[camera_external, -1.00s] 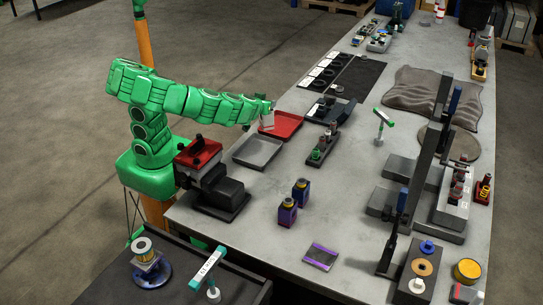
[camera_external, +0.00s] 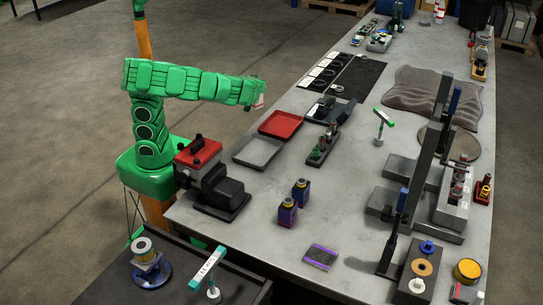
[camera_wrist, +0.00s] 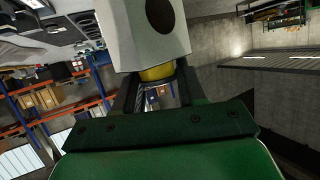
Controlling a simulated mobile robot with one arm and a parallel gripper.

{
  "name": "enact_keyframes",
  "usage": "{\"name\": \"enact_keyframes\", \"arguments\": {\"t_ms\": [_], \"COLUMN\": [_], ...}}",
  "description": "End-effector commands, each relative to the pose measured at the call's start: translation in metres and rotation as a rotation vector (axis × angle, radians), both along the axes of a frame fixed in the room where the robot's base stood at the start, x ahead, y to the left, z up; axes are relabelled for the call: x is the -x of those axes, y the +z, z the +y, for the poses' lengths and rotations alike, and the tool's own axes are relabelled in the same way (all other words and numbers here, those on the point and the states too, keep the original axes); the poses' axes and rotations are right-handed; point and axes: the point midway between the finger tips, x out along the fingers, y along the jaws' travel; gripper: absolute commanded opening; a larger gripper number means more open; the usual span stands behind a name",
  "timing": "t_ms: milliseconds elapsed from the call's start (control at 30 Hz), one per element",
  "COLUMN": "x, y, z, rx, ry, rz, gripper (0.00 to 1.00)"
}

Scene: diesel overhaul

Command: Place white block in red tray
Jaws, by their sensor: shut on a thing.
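My gripper (camera_external: 257,96) is raised in the air, up and to the left of the red tray (camera_external: 281,125) in the external view. In the wrist view my gripper (camera_wrist: 157,92) is shut on a white block (camera_wrist: 143,35). The block has a dark round spot on its face, and a yellow piece shows between it and the fingers. In the external view only a small pale, pinkish bit shows at the gripper's tip. The red tray lies flat on the grey table and looks empty.
A grey tray (camera_external: 258,152) lies next to the red tray, on the near side. A red-topped machine (camera_external: 199,152) stands left of it. A dark fixture (camera_external: 331,111) and a rack of small parts (camera_external: 323,146) stand to the right.

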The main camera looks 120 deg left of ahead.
Motion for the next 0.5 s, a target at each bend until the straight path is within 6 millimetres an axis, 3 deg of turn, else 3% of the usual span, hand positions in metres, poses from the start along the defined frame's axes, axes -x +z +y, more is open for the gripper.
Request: {"name": "enact_keyframes", "arguments": {"t_ms": [500], "x": [-0.049], "y": [-0.032], "z": [0.051], "rx": [0.002], "ry": [-0.001], "rz": [0.0], "gripper": [0.0]}}
